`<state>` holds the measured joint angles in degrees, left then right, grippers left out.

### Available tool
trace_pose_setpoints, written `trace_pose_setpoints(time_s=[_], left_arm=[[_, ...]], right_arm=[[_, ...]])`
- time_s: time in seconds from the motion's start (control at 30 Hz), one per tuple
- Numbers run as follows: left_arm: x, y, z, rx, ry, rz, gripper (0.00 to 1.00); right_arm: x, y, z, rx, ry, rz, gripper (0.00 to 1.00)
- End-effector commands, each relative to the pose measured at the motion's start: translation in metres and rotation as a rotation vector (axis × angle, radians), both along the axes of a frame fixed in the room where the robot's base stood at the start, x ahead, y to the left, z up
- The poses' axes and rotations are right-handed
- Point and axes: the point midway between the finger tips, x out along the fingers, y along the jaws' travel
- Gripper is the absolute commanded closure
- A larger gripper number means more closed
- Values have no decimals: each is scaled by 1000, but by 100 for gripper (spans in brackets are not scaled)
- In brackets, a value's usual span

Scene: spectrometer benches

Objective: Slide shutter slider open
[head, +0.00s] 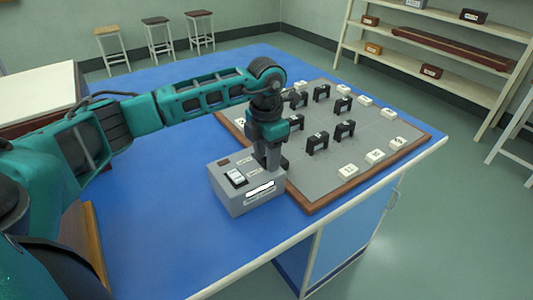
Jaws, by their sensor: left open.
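A grey box (247,198) sits on the blue bench top near the bench's front edge. Its top carries a white switch-like part (236,177) and small labels, and its front has a white label. My left gripper (271,163) points down over the far right part of the box's top, its fingertips close to the surface. The gripper is open. The shutter slider cannot be made out; the gripper and wrist cover that part of the box. Whether the fingers touch anything is too small to tell. My right gripper is not in view.
A grey board with a wooden rim (318,208) lies right beside the box, carrying several black blocks (317,143) and white labelled tiles (348,171). The blue bench (165,225) is clear left of the box. Stools and shelves stand farther back.

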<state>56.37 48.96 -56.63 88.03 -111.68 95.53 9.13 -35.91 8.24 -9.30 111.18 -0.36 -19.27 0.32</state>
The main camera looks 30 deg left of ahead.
Motion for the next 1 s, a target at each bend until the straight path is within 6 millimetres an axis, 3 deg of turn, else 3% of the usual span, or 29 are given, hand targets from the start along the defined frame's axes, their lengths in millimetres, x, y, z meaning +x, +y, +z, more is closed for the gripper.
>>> trace_pose_setpoints(time_s=[0.2,0.7,1.0], left_arm=[[0,0,0,0,0,0,54],[0,0,0,-1,1,0,100],[0,0,0,-1,0,0,100]], right_arm=[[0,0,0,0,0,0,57],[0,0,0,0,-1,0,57],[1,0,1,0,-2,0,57]])
